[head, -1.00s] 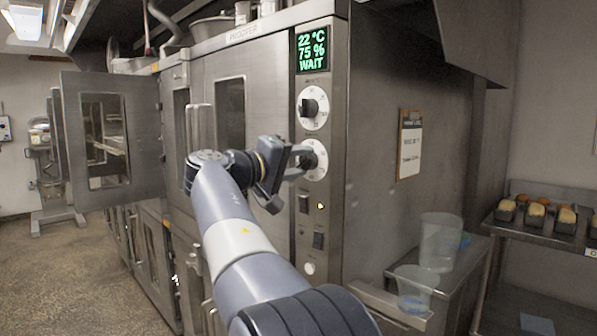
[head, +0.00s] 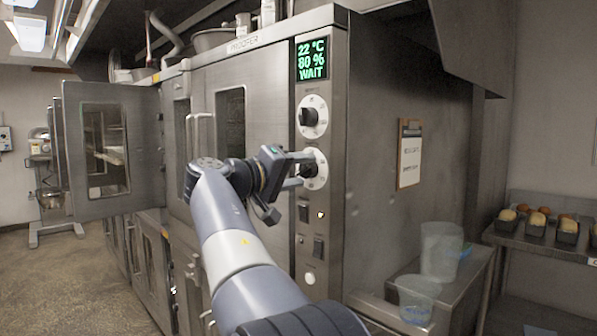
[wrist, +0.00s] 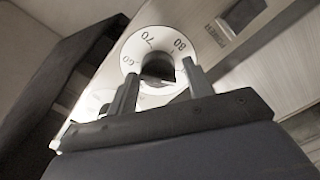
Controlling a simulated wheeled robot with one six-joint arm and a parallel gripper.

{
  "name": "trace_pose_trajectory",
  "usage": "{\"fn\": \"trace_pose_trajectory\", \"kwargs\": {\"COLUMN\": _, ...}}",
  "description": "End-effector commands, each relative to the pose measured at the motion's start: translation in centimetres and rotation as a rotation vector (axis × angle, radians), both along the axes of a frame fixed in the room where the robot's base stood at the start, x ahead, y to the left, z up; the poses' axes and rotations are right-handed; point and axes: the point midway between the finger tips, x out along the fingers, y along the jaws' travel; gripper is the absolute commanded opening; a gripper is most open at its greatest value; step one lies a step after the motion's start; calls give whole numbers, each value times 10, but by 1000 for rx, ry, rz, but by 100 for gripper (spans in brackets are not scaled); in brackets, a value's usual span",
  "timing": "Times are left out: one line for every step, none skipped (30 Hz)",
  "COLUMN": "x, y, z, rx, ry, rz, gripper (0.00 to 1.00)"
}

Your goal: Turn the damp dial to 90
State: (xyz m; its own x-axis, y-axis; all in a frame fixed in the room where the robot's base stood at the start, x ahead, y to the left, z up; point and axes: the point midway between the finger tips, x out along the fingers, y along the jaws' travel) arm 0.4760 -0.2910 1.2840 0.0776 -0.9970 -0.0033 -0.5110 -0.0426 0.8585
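The damp dial (head: 317,183) is the lower of two round white dials on the proofer's control strip, with a dark knob (head: 307,169) at its middle. In the wrist view the dial face (wrist: 150,42) shows 60, 70 and 80, and the dark knob (wrist: 158,69) stands between my fingertips. My gripper (head: 294,170) reaches the dial from the left. Its two fingers (wrist: 160,76) are apart, one on each side of the knob, with pale dial face showing in the gaps. The display (head: 311,59) reads 22 °C, 80 %, WAIT.
A similar upper dial (head: 312,117) sits just above. Below are dark switches (head: 318,248), a small lit lamp (head: 320,215) and a white button (head: 309,278). An open door (head: 110,150) stands at the left. Clear tubs (head: 440,250) stand on a low bench at the right.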

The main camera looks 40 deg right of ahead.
Motion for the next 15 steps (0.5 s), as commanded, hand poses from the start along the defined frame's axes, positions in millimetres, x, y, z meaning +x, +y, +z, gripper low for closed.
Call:
{"fn": "trace_pose_trajectory", "kwargs": {"x": 0, "y": 0, "z": 0, "rx": -1, "ry": 0, "rz": 0, "gripper": 53}}
{"fn": "trace_pose_trajectory", "kwargs": {"x": 0, "y": 0, "z": 1, "rx": -1, "ry": 0, "rz": 0, "gripper": 56}}
{"fn": "trace_pose_trajectory", "kwargs": {"x": 0, "y": 0, "z": 1, "rx": -1, "ry": 0, "rz": 0, "gripper": 58}}
{"fn": "trace_pose_trajectory", "kwargs": {"x": 0, "y": 0, "z": 1, "rx": -1, "ry": 0, "rz": 0, "gripper": 58}}
{"fn": "trace_pose_trajectory", "kwargs": {"x": 0, "y": 0, "z": 1, "rx": -1, "ry": 0, "rz": 0, "gripper": 58}}
{"fn": "trace_pose_trajectory", "kwargs": {"x": 0, "y": 0, "z": 1, "rx": -2, "ry": 0, "rz": 0, "gripper": 58}}
{"fn": "trace_pose_trajectory", "kwargs": {"x": 0, "y": 0, "z": 1, "rx": -3, "ry": 0, "rz": 1, "gripper": 58}}
{"fn": "trace_pose_trajectory", "kwargs": {"x": 0, "y": 0, "z": 1, "rx": -3, "ry": 0, "rz": 1, "gripper": 58}}
{"fn": "trace_pose_trajectory", "kwargs": {"x": 0, "y": 0, "z": 1, "rx": -3, "ry": 0, "rz": 1, "gripper": 58}}
{"fn": "trace_pose_trajectory", "kwargs": {"x": 0, "y": 1, "z": 1, "rx": -3, "ry": 0, "rz": 1, "gripper": 58}}
{"fn": "trace_pose_trajectory", "kwargs": {"x": 0, "y": 2, "z": 1, "rx": -3, "ry": 0, "rz": 1, "gripper": 58}}
{"fn": "trace_pose_trajectory", "kwargs": {"x": 0, "y": 4, "z": 1, "rx": -3, "ry": 0, "rz": 2, "gripper": 58}}
{"fn": "trace_pose_trajectory", "kwargs": {"x": 0, "y": 6, "z": 2, "rx": -3, "ry": 0, "rz": 3, "gripper": 58}}
{"fn": "trace_pose_trajectory", "kwargs": {"x": 0, "y": 9, "z": 2, "rx": -3, "ry": 0, "rz": 4, "gripper": 58}}
{"fn": "trace_pose_trajectory", "kwargs": {"x": -1, "y": 14, "z": 2, "rx": -3, "ry": 0, "rz": 4, "gripper": 58}}
